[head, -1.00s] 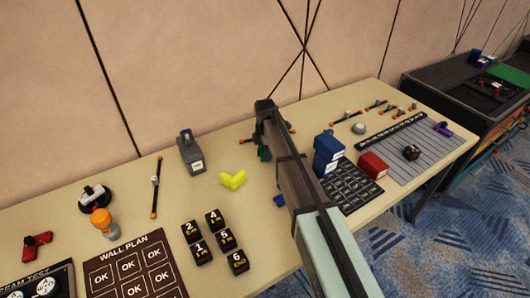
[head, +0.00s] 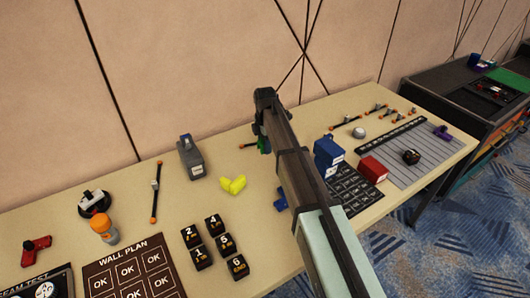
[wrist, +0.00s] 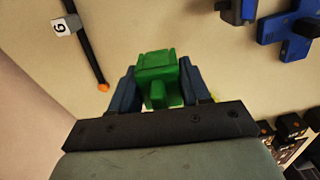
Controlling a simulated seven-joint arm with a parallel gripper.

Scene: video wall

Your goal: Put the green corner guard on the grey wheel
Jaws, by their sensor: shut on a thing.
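The green corner guard (wrist: 157,66) is held between the two dark blue fingers of my gripper (wrist: 158,84) in the wrist view. In the head view only a small part of the green guard (head: 264,145) shows beside my arm, which hides the rest. It appears to be above the table. A small round grey piece (head: 359,133), which may be the grey wheel, sits on the table to the right of my arm. My gripper is apart from it.
A yellow corner guard (head: 232,185), a grey case (head: 190,158) and several black numbered blocks (head: 213,225) are left of my arm. A blue piece (head: 281,202) lies beside the arm.

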